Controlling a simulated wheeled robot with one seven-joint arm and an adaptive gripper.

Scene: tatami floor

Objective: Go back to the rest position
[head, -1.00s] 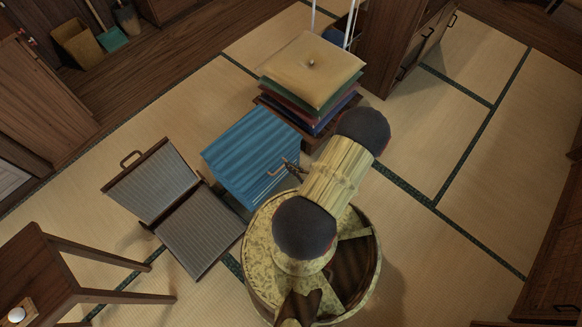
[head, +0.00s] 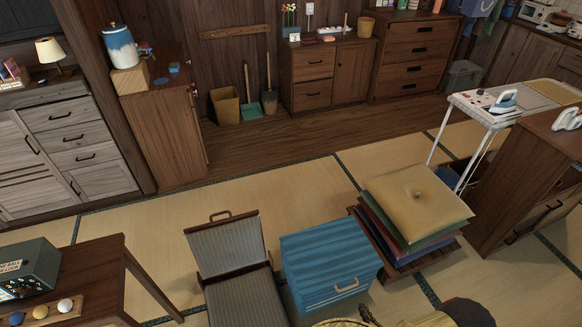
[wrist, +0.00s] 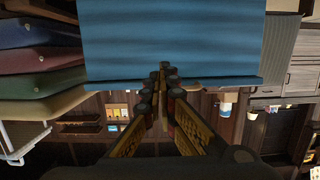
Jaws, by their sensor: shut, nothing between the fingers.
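My gripper (wrist: 162,78) is in the wrist view, its two yellow-and-dark fingers brought together at the tips with nothing between them. Its tips lie in front of the blue ribbed box (wrist: 175,40), which fills the top of that view; I cannot tell if they touch. In the head view the same blue box (head: 330,265) stands on the tatami, with a handle on its front. Only a small part of my arm shows at the bottom edge of the head view, and the gripper is mostly out of that picture.
A stack of cushions (head: 418,200) on a wooden base stands right of the blue box. A grey folding floor chair (head: 235,265) stands close on its left. A wooden table (head: 95,285) is at lower left, an ironing board (head: 510,105) at right. Tatami behind the box is clear.

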